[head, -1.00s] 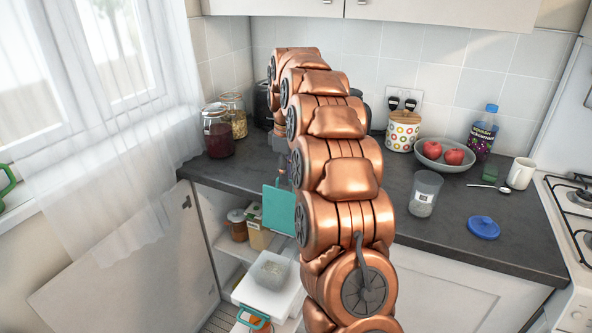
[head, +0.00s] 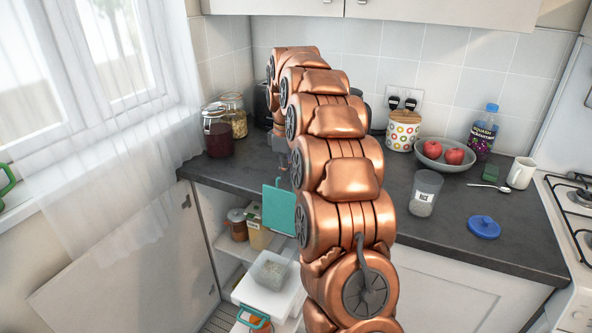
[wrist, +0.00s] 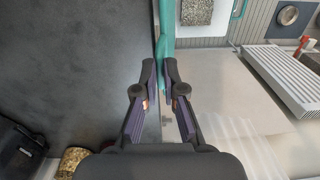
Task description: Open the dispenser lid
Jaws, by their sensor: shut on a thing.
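The teal dispenser lid (head: 279,209) stands upright in the head view, at the counter's front edge beside my copper arm. In the wrist view its edge (wrist: 164,30) runs between my fingertips. My gripper (wrist: 161,68) is shut on the lid, with the fingertips on either side of it. The white dispenser body (head: 286,299) is below, in front of the open cupboard.
A clear tub with grey contents (head: 270,269) sits on the white body. The dark counter (head: 390,235) holds a RICE jar (head: 424,194), a blue lid (head: 484,227), a fruit bowl (head: 445,156) and storage jars (head: 217,133). The open cupboard shelf holds several jars and packets.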

